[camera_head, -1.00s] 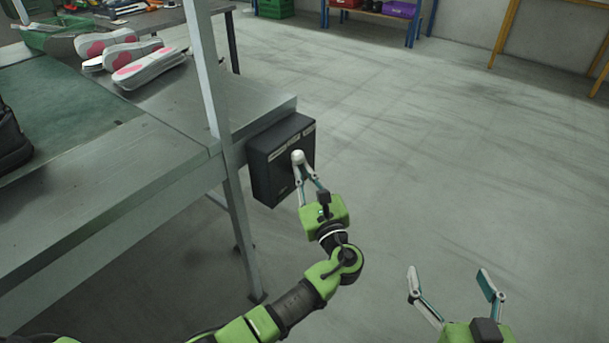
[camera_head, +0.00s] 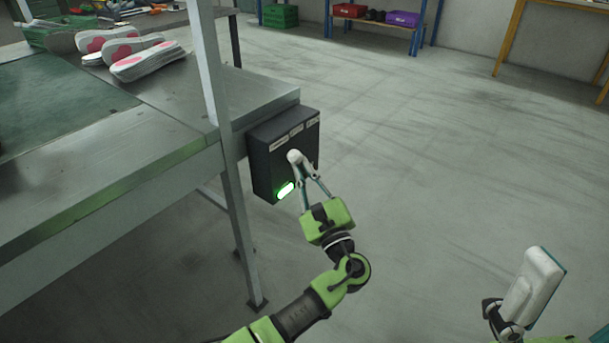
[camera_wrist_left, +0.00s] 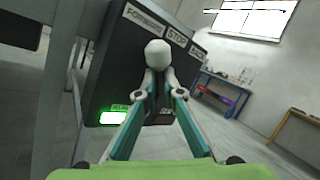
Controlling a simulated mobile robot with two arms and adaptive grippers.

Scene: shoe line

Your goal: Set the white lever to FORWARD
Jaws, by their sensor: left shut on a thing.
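The white lever (camera_head: 294,156) is on the front of a dark control box (camera_head: 262,165) at the end of the bench. Its round knob shows in the left wrist view (camera_wrist_left: 158,50), below labels reading FORWARD (camera_wrist_left: 143,22) and STOP (camera_wrist_left: 177,38). In the head view the lever leans left, toward the FORWARD side. My left gripper (camera_head: 302,172) is shut on the lever just under the knob. A green light (camera_head: 285,191) on the box is lit. Part of my right gripper (camera_head: 530,290) shows low at the right; its opening is not clear.
The grey bench (camera_head: 110,205) with a green belt (camera_head: 60,115) runs along the left, with pink-and-white insoles (camera_head: 146,62) on it. An upright post (camera_head: 210,80) stands left of the box. Open floor lies to the right.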

